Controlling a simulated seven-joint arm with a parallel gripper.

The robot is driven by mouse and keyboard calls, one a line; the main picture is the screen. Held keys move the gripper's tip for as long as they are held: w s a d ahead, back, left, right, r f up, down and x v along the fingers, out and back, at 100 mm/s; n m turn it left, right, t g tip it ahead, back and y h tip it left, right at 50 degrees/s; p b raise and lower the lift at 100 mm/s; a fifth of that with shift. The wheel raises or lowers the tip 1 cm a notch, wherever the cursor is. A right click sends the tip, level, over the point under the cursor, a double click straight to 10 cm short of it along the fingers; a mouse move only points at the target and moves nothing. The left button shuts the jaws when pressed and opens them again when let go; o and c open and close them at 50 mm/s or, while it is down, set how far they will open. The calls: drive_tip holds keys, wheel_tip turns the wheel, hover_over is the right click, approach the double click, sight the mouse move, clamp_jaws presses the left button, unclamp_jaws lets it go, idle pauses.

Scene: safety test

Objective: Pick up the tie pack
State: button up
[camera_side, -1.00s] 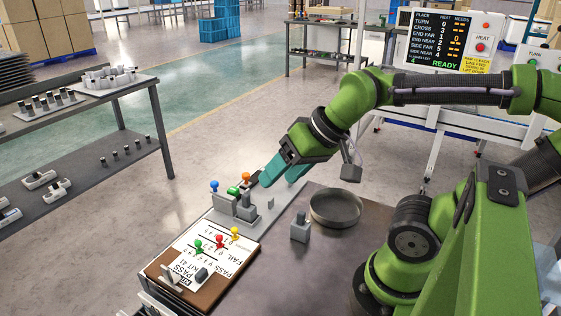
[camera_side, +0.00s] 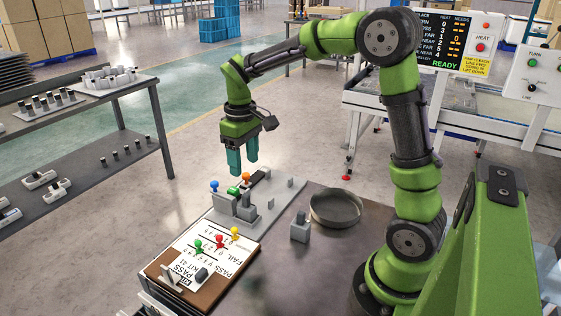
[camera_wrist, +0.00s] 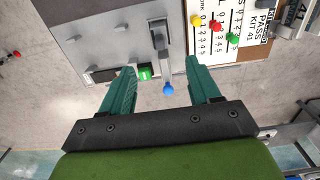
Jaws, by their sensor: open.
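No thing is clearly labelled as a tie pack, and I cannot tell for sure which one it is.
A score board (camera_side: 217,250) with coloured pegs is in front. A round dark tray (camera_side: 336,208) and a small grey block (camera_side: 300,229) stand to the right.

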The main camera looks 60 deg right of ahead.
sight(246, 205)
wheel_tip(246, 205, down, 10)
drive_tip(key=shift+r, duration=0.15)
drive_tip(key=shift+w+d+f, duration=0.1)
drive_tip(key=shift+w+f, duration=0.05)
drive_tip(key=shift+f, duration=1.25)
drive_tip(key=shift+w+f, duration=0.1)
drive_tip(key=shift+f, duration=1.3)
